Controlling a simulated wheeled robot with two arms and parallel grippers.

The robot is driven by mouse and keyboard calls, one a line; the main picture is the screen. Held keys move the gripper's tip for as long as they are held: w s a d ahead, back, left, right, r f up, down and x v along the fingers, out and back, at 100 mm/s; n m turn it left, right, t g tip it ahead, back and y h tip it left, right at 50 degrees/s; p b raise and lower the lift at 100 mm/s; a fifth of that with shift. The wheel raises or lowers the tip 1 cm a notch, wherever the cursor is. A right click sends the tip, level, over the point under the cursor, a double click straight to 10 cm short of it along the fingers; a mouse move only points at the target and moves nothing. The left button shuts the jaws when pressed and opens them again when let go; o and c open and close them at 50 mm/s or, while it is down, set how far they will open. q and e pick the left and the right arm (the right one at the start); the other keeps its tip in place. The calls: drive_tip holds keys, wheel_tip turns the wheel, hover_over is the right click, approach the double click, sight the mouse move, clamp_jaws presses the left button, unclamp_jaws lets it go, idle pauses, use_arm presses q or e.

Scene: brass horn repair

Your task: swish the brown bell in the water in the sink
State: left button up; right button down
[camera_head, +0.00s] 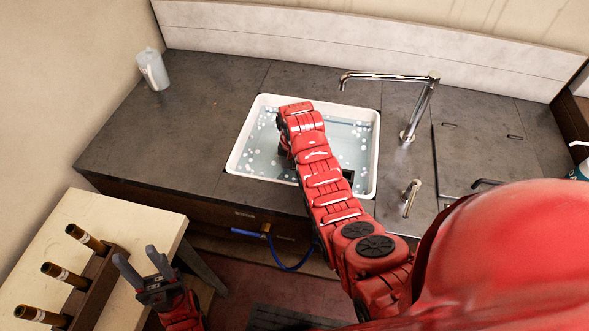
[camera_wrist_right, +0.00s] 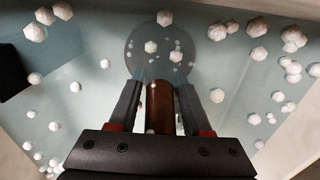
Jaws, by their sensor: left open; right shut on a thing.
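The white sink (camera_head: 367,184) is set in the dark counter and holds clear bluish water (camera_head: 347,143) with white foam bits floating on it. My right arm reaches down into the sink, and its hand is mostly hidden in the head view. In the right wrist view my right gripper (camera_wrist_right: 160,105) is shut on the brown bell's tube (camera_wrist_right: 161,96). A round grey shape, seemingly the bell's wide end, shows beyond the fingers under the water. The brown bell is hidden in the head view. My left gripper (camera_head: 141,262) is open and empty at lower left.
A wooden rack (camera_head: 95,290) with three brown tubes stands on the cream table (camera_head: 130,215), close to my left gripper. A chrome faucet (camera_head: 425,105) arches over the sink's back right. The counter left of the sink is clear.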

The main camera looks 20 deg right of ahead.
drive_tip(key=shift+w+a+b, duration=0.45)
drive_tip(key=shift+w+a, duration=0.05)
drive_tip(key=shift+a, duration=0.3)
drive_tip(key=shift+w+a, duration=0.15)
drive_tip(key=shift+a, duration=0.05)
idle(1.2)
